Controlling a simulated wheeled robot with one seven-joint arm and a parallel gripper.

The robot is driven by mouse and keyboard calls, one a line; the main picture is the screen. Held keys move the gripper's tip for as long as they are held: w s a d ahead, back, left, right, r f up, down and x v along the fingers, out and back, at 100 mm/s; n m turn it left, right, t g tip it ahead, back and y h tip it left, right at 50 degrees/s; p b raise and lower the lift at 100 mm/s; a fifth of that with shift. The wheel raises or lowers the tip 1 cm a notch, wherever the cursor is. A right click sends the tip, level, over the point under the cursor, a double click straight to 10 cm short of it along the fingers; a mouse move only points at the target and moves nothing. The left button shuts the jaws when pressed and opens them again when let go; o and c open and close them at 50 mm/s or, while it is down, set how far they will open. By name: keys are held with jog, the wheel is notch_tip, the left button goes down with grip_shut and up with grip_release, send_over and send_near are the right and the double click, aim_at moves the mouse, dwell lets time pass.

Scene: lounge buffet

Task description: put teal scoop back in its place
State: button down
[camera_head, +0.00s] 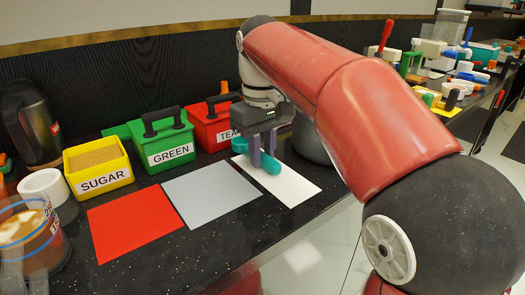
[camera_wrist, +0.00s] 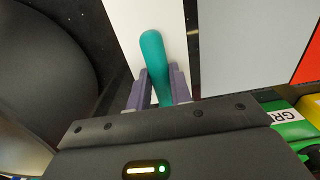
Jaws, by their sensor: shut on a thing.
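The teal scoop (camera_head: 268,161) is held in my gripper (camera_head: 263,157), which is shut on it above the white sheet (camera_head: 296,190). In the wrist view the scoop (camera_wrist: 155,58) shows as a rounded teal bar between the purple-grey fingers of my gripper (camera_wrist: 159,88). Another teal part of it (camera_head: 239,145) shows left of the fingers in the head view. I cannot tell whether the scoop touches the sheet. The fingers and gripper body hide part of it.
A red sheet (camera_head: 133,219) and a grey sheet (camera_head: 211,194) lie left of the white one. Behind them stand a yellow SUGAR box (camera_head: 92,160), a green GREEN box (camera_head: 158,135) and a red box (camera_head: 208,132). A glass jar (camera_head: 38,249) stands at front left.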

aim_at(262, 154)
jog(key=shift+f, duration=0.15)
jog(key=c, duration=1.3)
grip_release()
notch_tip(262, 154, up, 12)
jog(key=p, duration=0.2)
jog(key=shift+w+r+p, duration=0.1)
jog(key=shift+r+p, duration=0.1)
jog(key=shift+p, duration=0.2)
